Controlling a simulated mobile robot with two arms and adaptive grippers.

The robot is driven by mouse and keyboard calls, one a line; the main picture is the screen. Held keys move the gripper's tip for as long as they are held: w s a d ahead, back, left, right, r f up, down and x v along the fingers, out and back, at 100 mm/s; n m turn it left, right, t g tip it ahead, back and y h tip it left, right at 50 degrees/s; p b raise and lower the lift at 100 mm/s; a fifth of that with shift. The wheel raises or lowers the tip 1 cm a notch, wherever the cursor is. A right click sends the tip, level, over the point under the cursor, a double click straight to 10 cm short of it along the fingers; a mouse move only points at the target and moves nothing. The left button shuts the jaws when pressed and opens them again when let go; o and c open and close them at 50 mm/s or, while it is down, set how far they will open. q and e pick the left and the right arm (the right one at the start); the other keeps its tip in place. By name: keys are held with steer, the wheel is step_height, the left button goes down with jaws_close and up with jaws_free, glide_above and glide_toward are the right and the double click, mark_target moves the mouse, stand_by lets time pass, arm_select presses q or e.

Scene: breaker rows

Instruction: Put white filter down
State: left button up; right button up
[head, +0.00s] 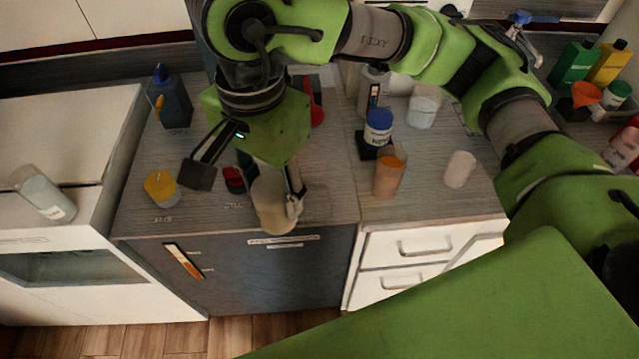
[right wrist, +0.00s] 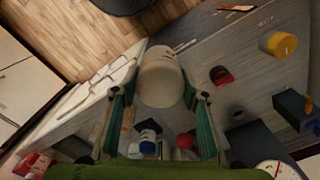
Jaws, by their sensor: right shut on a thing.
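The white filter (head: 272,208) is a pale cream cylinder near the front edge of the counter over the dark cabinet. My right gripper (head: 247,184) is shut on it, coming from above. In the right wrist view the filter (right wrist: 161,78) sits between the two fingers of my right gripper (right wrist: 160,98). The head view does not show clearly whether its lower end touches the counter. My left gripper is not in view.
A yellow-topped container (head: 161,188) stands left on the counter, with a red item (head: 235,180) nearer the filter. An orange-tan cup (head: 389,175), a blue-capped bottle (head: 378,127) and a small white cup (head: 459,169) stand right. A dark bottle (head: 171,100) stands behind left.

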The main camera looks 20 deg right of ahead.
steer(key=w+d+f+p, duration=0.2)
steer(key=w+f, duration=0.1)
steer(key=f, duration=0.1)
steer(key=w+d+f+p, duration=0.2)
steer(key=w+d+f, duration=0.1)
steer(key=f, duration=0.1)
steer(key=w+d+f+p, duration=0.1)
steer(key=w+d+f, duration=0.2)
steer(key=shift+w+f+p, duration=0.15)
steer(key=shift+f+p, duration=0.25)
steer(key=shift+a+f+b, duration=0.1)
steer(key=shift+f+b, duration=0.25)
steer(key=shift+b, duration=0.05)
steer(key=o, duration=1.2)
steer(key=shift+c, duration=0.2)
